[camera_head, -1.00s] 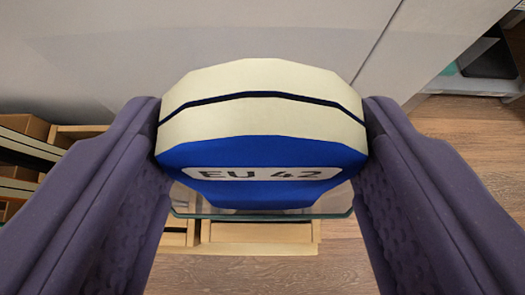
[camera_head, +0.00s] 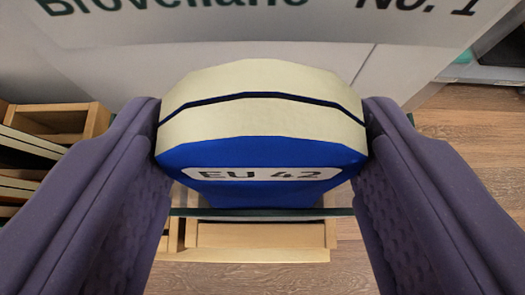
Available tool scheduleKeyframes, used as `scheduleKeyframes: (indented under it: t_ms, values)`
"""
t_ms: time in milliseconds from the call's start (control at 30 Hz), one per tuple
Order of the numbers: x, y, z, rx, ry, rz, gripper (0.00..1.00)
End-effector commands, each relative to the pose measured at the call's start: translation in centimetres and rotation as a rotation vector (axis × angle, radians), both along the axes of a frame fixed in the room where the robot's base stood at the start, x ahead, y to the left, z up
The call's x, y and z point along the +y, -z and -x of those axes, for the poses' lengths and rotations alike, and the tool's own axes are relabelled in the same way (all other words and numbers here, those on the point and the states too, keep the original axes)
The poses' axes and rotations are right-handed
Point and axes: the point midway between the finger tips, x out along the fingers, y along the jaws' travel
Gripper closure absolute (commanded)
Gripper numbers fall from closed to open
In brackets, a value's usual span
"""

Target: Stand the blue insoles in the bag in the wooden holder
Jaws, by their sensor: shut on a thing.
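The blue insoles (camera_head: 262,172) are between the two purple fingers of my gripper (camera_head: 262,130), which is shut on them from left and right. Their end faces me, with a label reading EU 42 and two cream layers split by a dark line above. A clear bag with a dark edge (camera_head: 190,212) shows around their lower part; its full shape is hidden. A light wooden holder (camera_head: 265,235) lies lower down behind the insoles, partly covered by them and the fingers. An empty wooden compartment (camera_head: 50,122) shows at the left.
Several cream and dark layered items (camera_head: 22,150) stand in wooden slots at the left edge. A pale panel with printed lettering (camera_head: 270,25) crosses the top. A wooden floor (camera_head: 470,140) shows at the right. A dark object lies at the upper right.

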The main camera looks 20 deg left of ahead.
Motion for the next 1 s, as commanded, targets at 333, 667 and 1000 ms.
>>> scheduleKeyframes:
  t_ms: [333, 667, 1000]
  values:
    - [0.0, 0.2, 0.0, 0.0, 0.0, 0.0, 0.85]
    - [0.0, 0.2, 0.0, 0.0, 0.0, 0.0, 0.08]
    - [-1.0, -2.2, 2.8, 0.002, 0.002, 0.0, 0.08]
